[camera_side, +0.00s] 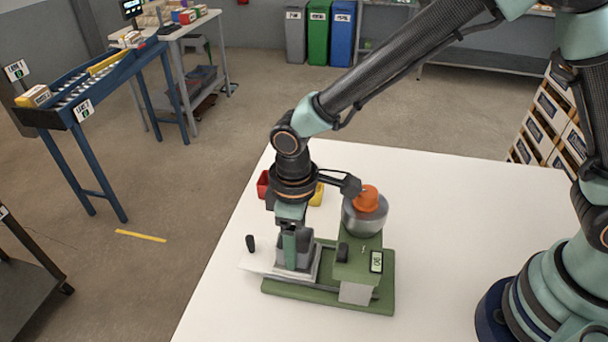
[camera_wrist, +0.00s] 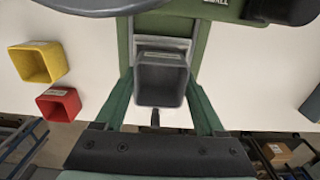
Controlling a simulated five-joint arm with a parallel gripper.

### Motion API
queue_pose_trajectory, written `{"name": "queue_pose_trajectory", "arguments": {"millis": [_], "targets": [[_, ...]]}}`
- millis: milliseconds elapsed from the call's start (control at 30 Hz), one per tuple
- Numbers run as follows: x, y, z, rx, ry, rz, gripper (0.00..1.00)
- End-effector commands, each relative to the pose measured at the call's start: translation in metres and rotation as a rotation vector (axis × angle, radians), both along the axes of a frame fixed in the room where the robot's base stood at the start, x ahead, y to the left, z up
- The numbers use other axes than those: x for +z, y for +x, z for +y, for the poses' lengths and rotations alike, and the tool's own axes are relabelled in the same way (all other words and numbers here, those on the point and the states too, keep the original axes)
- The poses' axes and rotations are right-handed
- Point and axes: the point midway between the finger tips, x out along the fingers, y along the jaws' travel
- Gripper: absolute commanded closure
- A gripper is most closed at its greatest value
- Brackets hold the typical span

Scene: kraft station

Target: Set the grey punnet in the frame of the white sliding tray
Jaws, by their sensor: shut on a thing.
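The grey punnet (camera_wrist: 161,98) is an open square tub, upright between the two fingers of my gripper (camera_wrist: 161,92) in the wrist view. My gripper is shut on it. In the side view my gripper (camera_side: 296,238) points down, and the punnet (camera_side: 280,251) is partly hidden by the fingers. The white sliding tray (camera_side: 257,262) is at the left of the green machine, with the punnet over or in its frame. I cannot tell whether the punnet's base touches the tray.
The green machine (camera_side: 362,262) carries a steel bowl (camera_side: 362,220) with an orange part (camera_side: 367,198), close right of my gripper. A red punnet (camera_wrist: 58,103) and a yellow punnet (camera_wrist: 35,63) stand on the white table (camera_side: 450,190) behind. The table's front is clear.

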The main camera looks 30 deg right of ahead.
Motion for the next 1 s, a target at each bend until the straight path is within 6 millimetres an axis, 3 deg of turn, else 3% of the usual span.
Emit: {"name": "queue_pose_trajectory", "arguments": {"millis": [1000], "targets": [[-0.0060, -0.0004, -0.0004, 0.000, -0.001, 0.001, 0.81]]}}
